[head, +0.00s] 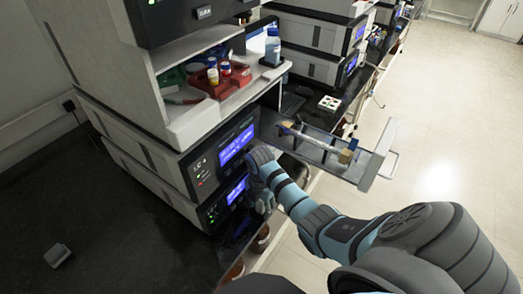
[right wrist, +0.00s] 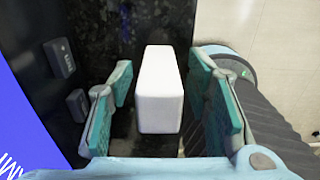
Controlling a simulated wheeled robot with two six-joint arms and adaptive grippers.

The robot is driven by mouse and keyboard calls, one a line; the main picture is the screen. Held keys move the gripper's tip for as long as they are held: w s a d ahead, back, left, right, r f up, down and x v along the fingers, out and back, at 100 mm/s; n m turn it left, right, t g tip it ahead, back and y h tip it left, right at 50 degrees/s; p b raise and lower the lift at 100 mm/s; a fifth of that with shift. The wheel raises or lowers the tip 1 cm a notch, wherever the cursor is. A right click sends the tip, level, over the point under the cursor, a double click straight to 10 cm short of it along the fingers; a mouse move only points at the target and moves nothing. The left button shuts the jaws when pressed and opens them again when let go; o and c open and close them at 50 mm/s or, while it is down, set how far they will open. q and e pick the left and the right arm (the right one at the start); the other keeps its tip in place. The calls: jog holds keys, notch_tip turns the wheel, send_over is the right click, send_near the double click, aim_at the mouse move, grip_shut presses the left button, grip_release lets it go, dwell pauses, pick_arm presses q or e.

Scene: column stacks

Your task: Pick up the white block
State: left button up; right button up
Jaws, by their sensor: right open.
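The white block (right wrist: 160,95) is upright between the two fingers of my right gripper (right wrist: 162,75) in the right wrist view. The gripper is open, with a narrow gap on each side of the block. In the head view my right gripper (head: 263,202) is low in front of the stacked instruments, close to their lit screens. I cannot make out the white block there; the gripper and arm seem to hide it. My left gripper is not in view.
Stacked instruments with blue screens (head: 236,145) stand left of the gripper. A tray with a column (head: 375,171) sticks out above my right forearm. A red rack (head: 222,82) sits on a shelf. A small grey block (head: 57,255) lies on the black bench.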

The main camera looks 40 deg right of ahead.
jog(key=shift+f, duration=0.1)
jog(key=c, duration=1)
jog(key=shift+o, duration=0.2)
